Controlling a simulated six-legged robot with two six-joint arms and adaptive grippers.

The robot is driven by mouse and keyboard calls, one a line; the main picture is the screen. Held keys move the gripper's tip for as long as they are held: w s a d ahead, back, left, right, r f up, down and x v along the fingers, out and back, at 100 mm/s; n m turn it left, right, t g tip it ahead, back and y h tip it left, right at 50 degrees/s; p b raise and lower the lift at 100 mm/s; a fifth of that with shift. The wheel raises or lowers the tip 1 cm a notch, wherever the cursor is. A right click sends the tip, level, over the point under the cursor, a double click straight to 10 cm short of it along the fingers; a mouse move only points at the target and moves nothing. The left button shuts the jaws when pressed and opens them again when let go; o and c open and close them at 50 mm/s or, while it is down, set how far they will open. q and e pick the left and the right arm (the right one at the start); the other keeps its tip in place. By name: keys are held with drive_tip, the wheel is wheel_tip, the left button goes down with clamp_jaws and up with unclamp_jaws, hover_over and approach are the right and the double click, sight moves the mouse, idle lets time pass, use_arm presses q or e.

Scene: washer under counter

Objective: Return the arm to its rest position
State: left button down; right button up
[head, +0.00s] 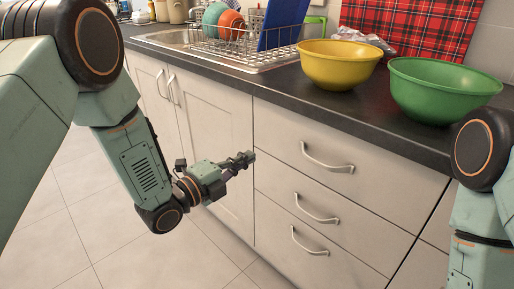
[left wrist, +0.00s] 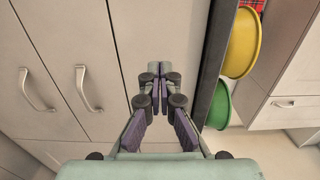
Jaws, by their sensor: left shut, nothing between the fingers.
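My left arm comes in from the left in the head view and bends down at the elbow. Its gripper (head: 246,159) is in front of the cabinet fronts, below the counter edge, pointing right. The left wrist view shows the gripper's fingers (left wrist: 158,88) together with nothing between them. Part of my right arm (head: 483,200) shows at the right edge of the head view. Its gripper is outside the picture.
The dark counter (head: 265,83) holds a yellow bowl (head: 339,66), a green bowl (head: 440,92) and a dish rack (head: 245,50) by the sink. Below are a drawer with a handle (head: 327,160), more drawers and cabinet doors (head: 205,115). Tiled floor (head: 85,215) is clear at lower left.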

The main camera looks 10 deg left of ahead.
use_arm(q)
drive_tip(key=s+a+f+n+g+y+p, duration=0.1)
drive_tip(key=s+a+f+n+g+y, duration=0.25)
drive_tip(key=s+f+n, duration=0.4)
drive_tip(key=s+a+f+n+g+y+p, duration=0.1)
drive_tip(key=s+a+f+n+g+y, duration=0.3)
drive_tip(key=f+n, duration=0.55)
drive_tip(key=s+a+f+n+g+y+p, duration=0.1)
drive_tip(key=s+a+f+n+g, duration=0.1)
drive_tip(key=s, duration=1.2)
drive_tip(key=s+a+f+n+g+y+p, duration=0.1)
drive_tip(key=s+n+g, duration=0.4)
drive_tip(key=s, duration=0.9)
drive_tip(key=shift+a+f+n+y+p, duration=0.4)
drive_tip(key=shift+f+n+y+p, duration=0.2)
drive_tip(key=shift+n, duration=0.2)
drive_tip(key=shift+w+d, duration=0.1)
drive_tip(key=shift+d, duration=0.05)
